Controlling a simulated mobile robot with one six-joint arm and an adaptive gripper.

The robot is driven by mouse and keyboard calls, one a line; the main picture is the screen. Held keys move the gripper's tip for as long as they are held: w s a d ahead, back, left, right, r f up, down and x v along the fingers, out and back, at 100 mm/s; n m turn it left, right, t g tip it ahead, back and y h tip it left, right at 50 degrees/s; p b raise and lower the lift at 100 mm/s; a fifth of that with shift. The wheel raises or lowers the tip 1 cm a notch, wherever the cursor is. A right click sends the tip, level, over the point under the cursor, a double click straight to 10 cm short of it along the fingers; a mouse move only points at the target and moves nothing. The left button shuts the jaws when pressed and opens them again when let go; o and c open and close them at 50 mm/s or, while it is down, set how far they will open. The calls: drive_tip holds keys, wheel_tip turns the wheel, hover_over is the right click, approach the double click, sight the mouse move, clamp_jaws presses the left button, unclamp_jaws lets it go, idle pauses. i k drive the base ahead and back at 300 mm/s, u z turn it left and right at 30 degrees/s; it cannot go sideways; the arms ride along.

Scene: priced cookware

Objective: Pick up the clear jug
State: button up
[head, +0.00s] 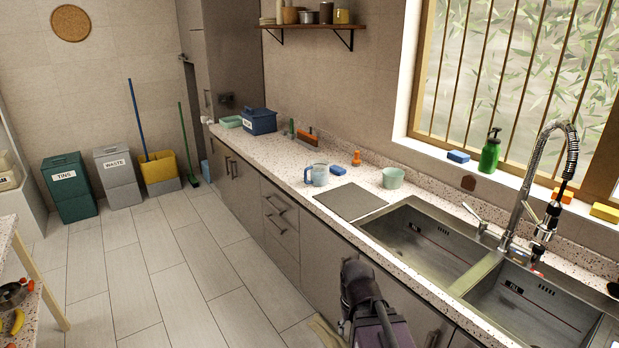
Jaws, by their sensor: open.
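A jug with a clear, pale-blue look and a handle (317,175) stands upright on the speckled counter, just behind the grey drainboard. It is small in this view, so its contents cannot be made out. My gripper (352,290) is dark and low in the head view, in front of the cabinet doors on the near side of the counter. It is open and well apart from the jug. Its fingertips are hard to make out against my arm.
Beside the jug are a blue sponge (338,170), an orange-topped item (356,158) and a green cup (393,178). The sink (425,240) with a tall tap (520,205) lies to the right. The tiled floor (190,270) is mostly clear.

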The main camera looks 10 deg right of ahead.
sight(319, 168)
drive_tip(key=z, duration=0.1)
drive_tip(key=i, duration=0.95)
drive_tip(key=u, duration=0.05)
